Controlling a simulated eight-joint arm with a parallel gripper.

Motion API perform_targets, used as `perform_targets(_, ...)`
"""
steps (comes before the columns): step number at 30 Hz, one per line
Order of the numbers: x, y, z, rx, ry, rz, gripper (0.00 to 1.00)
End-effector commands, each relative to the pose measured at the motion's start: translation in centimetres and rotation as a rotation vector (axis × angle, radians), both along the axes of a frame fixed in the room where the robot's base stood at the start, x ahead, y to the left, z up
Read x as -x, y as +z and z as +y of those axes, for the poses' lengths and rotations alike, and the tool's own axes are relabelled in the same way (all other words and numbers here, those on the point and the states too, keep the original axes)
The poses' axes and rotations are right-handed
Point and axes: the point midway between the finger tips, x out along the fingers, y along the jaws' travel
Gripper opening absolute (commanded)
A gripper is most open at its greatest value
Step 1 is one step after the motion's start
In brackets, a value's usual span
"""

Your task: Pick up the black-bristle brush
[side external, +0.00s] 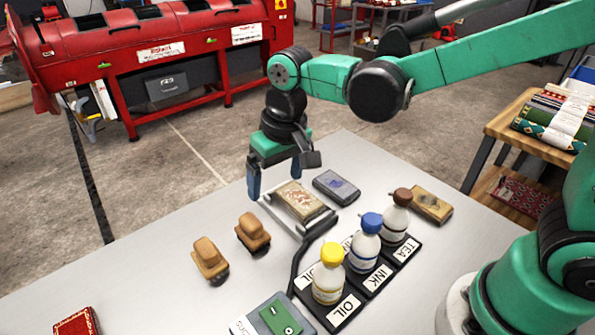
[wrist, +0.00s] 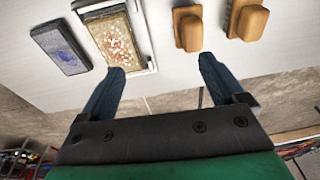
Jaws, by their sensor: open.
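Two wooden-backed brushes stand on the grey table. The nearer brush (side external: 210,258) and the farther brush (side external: 252,230) both show a dark underside, and I cannot tell for sure which has black bristles. In the wrist view the farther brush (wrist: 188,27) is at top centre and the nearer brush (wrist: 248,20) is at top right. My gripper (side external: 275,188) is open and empty, pointing down above the table near the tray. In the wrist view its blue fingers (wrist: 162,65) are spread apart, with both brushes beyond them and touching neither.
A shallow tray (side external: 328,227) holds a patterned rug sample (side external: 300,201). A blue-grey block (side external: 336,187) and a tan block (side external: 432,204) lie nearby. Capped bottles (side external: 365,243) stand in a labelled black rack. A red piece (side external: 77,322) lies near left.

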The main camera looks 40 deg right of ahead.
Motion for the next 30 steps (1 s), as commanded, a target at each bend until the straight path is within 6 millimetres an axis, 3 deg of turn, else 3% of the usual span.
perform_targets(3,-0.8,-2.2,2.5,0.021,0.005,0.080,0.89)
perform_targets(9,-1.0,-4.4,4.5,0.047,0.000,0.152,0.89)
perform_targets(22,-1.0,-9.4,4.7,0.051,-0.001,0.160,0.89)
perform_targets(30,-1.0,-10.2,4.6,0.050,-0.001,0.159,0.89)
